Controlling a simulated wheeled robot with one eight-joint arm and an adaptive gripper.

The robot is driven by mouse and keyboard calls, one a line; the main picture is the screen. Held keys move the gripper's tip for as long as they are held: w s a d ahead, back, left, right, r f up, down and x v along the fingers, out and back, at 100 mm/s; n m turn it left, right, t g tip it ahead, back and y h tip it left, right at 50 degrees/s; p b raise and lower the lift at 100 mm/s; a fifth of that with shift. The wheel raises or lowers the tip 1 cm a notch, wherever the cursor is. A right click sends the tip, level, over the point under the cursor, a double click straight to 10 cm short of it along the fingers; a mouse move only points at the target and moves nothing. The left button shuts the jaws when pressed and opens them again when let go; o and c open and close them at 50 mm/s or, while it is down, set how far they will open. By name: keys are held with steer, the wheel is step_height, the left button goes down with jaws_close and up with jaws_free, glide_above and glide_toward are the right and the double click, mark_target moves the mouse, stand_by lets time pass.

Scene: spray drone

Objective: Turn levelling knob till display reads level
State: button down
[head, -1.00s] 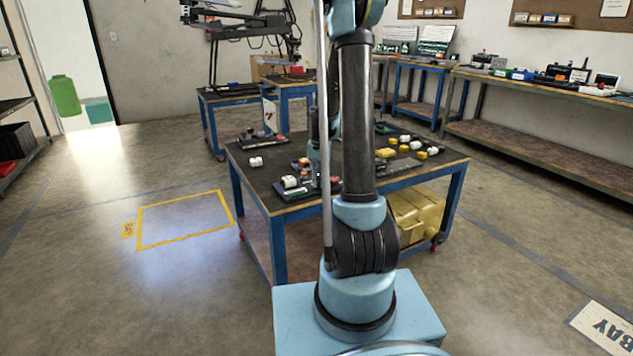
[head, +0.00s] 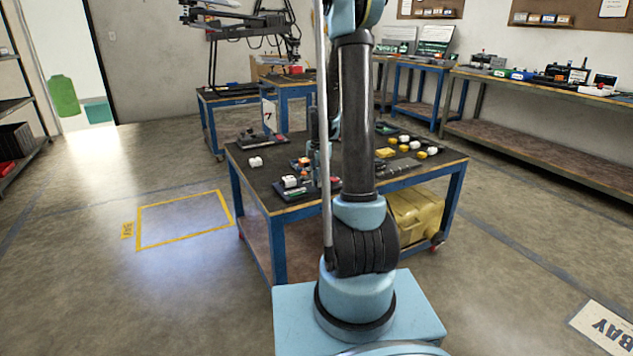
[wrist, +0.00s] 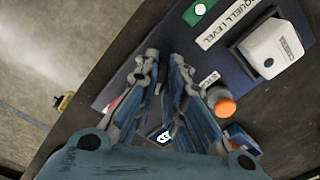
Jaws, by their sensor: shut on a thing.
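My gripper (wrist: 165,68) reaches over a dark panel (wrist: 165,42) in the wrist view. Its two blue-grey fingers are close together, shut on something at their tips. I take it to be the levelling knob, but the fingers hide it. An orange-topped round part (wrist: 222,105) stands just right of the fingers. A small dark piece with white marks (wrist: 160,135) shows between the fingers; I cannot read it. In the head view my arm hides most of the gripper.
The blue-framed table (head: 262,187) holds several small parts. A yellow case (head: 418,212) lies beneath it. Open floor lies left, with a yellow-outlined square (head: 185,238).

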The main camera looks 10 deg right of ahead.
steer(key=shift+s+d, duration=0.1)
steer(key=shift+d, duration=0.15)
steer(key=c, duration=1.7)
jaws_free()
steer(key=shift+a, duration=0.1)
steer(key=shift+r, duration=0.1)
step_height(320, 180, up, 12)
steer(key=shift+f, duration=0.15)
